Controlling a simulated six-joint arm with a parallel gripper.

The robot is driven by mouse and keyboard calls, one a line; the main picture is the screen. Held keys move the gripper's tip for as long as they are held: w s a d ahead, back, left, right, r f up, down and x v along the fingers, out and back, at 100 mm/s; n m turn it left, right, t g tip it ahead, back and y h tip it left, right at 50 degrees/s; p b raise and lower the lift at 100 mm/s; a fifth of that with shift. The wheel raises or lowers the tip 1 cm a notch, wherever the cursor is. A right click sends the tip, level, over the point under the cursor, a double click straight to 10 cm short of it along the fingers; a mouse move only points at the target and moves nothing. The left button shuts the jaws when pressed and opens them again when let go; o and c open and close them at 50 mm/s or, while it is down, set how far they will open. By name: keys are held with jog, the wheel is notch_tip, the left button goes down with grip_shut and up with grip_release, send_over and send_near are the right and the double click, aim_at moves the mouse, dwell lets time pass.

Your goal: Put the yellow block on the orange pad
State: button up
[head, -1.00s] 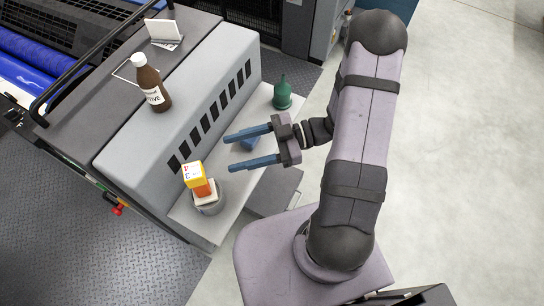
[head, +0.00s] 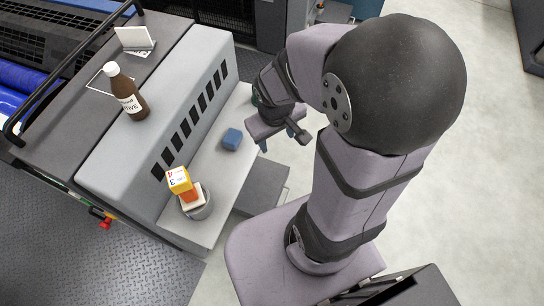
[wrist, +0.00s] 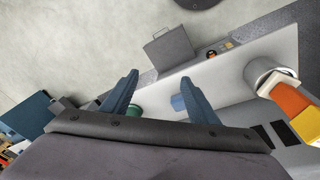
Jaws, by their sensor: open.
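The yellow block (head: 179,179), with red and blue figures on its top, sits at the top of a stack at the near end of the grey ledge. Under it is an orange piece (head: 189,195), then a whitish piece on a grey cylinder; I cannot tell whether the orange piece is the pad. In the wrist view the orange piece (wrist: 291,100) and part of the yellow block (wrist: 315,119) show at the right edge. My gripper (wrist: 160,84) is open and empty, apart from the stack. In the head view its fingers are mostly hidden.
A blue block (head: 232,139) lies on the ledge (head: 207,158) between my gripper and the stack. A green bottle (wrist: 136,110) stands by the left finger in the wrist view. A brown bottle (head: 127,95) stands on the machine above the ledge.

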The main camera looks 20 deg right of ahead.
jog(key=s+a+r+m+g+y, duration=0.1)
jog(key=s+a, duration=0.2)
jog(key=s, duration=0.2)
jog(key=shift+s+a+g, duration=0.35)
jog(key=shift+a+g, duration=0.05)
